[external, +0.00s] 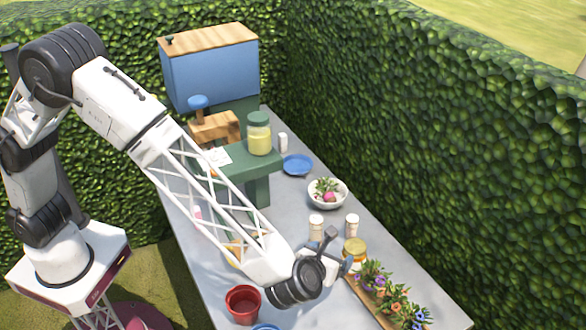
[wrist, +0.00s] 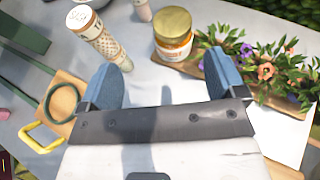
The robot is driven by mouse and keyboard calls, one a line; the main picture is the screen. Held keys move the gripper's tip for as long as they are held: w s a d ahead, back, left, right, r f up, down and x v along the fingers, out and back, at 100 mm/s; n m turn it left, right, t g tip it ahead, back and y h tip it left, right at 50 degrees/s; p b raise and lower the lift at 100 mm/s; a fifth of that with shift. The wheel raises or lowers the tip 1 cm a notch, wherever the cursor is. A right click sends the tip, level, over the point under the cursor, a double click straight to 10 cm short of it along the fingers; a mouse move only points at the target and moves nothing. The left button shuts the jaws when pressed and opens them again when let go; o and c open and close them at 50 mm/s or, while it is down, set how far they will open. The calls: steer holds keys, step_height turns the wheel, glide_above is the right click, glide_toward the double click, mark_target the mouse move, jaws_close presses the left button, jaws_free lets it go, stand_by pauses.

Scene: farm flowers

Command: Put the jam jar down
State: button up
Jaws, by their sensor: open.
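The jam jar (external: 356,256) has a gold lid and an orange-and-white body. It stands upright at the near end of the table, at the end of a wooden board with flowers; I cannot tell whether it rests on the board or on the table. It also shows in the wrist view (wrist: 173,42), just beyond my fingertips and between them in the picture. My gripper (external: 339,252) is open and empty beside the jar. In the wrist view its two blue fingers (wrist: 167,68) are wide apart, with bare grey table between them.
Flowers (wrist: 262,66) lie to the right of the jar. Two shakers (external: 316,226) (external: 352,225) stand behind it. A white bowl (external: 327,200), a blue plate (external: 297,165) and a green stand (external: 257,180) are farther back. A red pot (external: 243,305) stands at the near left.

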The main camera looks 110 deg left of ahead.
steer(key=s+d+r+n+g+h, duration=0.15)
steer(key=s+r+n, duration=0.3)
steer(key=s, duration=0.45)
steer(key=s+r+n+g+h, duration=0.1)
steer(key=s+r+n+h, duration=0.15)
steer(key=s+r, duration=0.55)
steer(key=s+r+n+g+h, duration=0.1)
steer(key=s+r+n, duration=0.25)
steer(key=s, duration=0.75)
steer(key=s+d+n+h, duration=0.2)
steer(key=s+d+n, duration=0.1)
steer(key=s, duration=0.7)
steer(key=s+d+n+t+h, duration=0.1)
steer(key=s+d+n+h, duration=0.1)
steer(key=s, duration=0.8)
steer(key=s+d+r+n+t+h, duration=0.1)
steer(key=s+d+n+h, duration=0.2)
steer(key=s, duration=0.7)
steer(key=shift+s+d+n+h, duration=0.2)
steer(key=shift+d+n+h, duration=0.15)
steer(key=shift+n, duration=0.7)
